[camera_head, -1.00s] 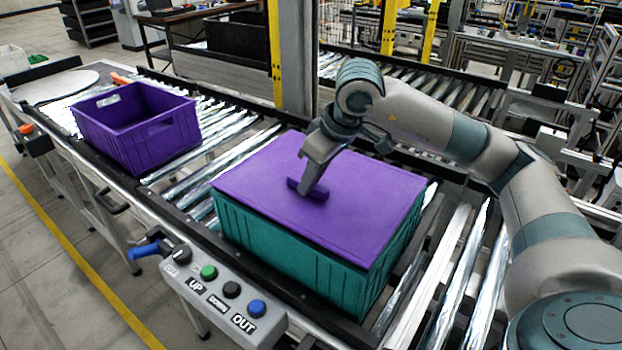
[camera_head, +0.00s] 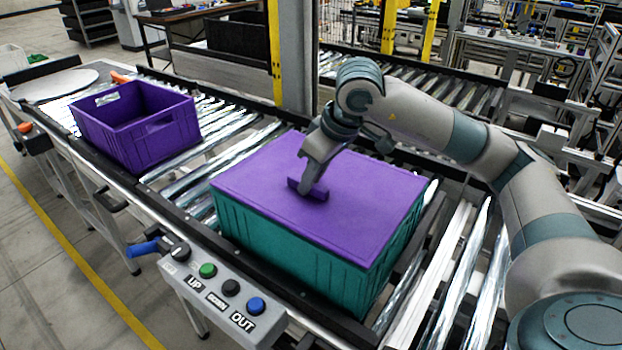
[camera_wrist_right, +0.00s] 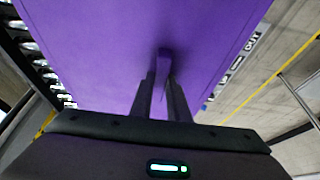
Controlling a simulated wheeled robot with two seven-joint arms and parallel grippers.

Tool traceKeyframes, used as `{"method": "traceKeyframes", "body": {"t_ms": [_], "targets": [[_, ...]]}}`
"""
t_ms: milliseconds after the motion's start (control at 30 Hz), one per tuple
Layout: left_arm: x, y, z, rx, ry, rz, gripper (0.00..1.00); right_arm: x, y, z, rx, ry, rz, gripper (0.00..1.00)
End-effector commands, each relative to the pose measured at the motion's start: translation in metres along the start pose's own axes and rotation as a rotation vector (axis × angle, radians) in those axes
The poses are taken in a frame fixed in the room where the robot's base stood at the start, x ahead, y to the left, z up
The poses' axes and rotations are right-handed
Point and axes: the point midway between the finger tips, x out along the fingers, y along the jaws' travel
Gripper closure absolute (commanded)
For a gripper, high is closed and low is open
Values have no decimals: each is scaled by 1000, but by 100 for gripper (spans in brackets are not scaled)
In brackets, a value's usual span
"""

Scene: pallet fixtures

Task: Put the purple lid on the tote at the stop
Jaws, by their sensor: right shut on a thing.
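The purple lid (camera_head: 350,210) lies over the top of the teal tote (camera_head: 290,250) on the roller conveyor, and its edges look lined up with the tote's rim. My right gripper (camera_head: 309,188) is shut on the handle in the middle of the lid. The right wrist view shows the fingers (camera_wrist_right: 163,95) closed around the purple handle (camera_wrist_right: 164,58), with the lid (camera_wrist_right: 100,45) spread beneath. Whether the lid is fully seated all round cannot be told. My left gripper is not in view.
An open, empty-looking purple tote (camera_head: 140,140) stands upstream on the rollers at the left. A control box (camera_head: 222,300) with buttons and a blue-handled lever is on the conveyor's front rail. A yellow and grey post (camera_head: 293,60) rises behind the conveyor.

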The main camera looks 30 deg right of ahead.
Motion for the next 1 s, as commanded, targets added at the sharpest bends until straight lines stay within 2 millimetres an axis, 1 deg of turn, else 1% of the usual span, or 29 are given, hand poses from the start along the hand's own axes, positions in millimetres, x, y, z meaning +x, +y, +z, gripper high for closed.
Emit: {"method": "traceKeyframes", "body": {"t_ms": [433, 867, 900, 967, 1000], "targets": [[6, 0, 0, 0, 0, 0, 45, 4, 0, 1, 0, 2, 0, 100], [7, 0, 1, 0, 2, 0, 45, 5, 0, 2, 0, 2, 0, 100], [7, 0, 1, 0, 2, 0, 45, 5, 0, 2, 0, 2, 0, 82], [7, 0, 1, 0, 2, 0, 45, 5, 0, 2, 0, 1, 0, 68], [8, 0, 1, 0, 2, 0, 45, 5, 0, 2, 0, 1, 0, 63]]}}
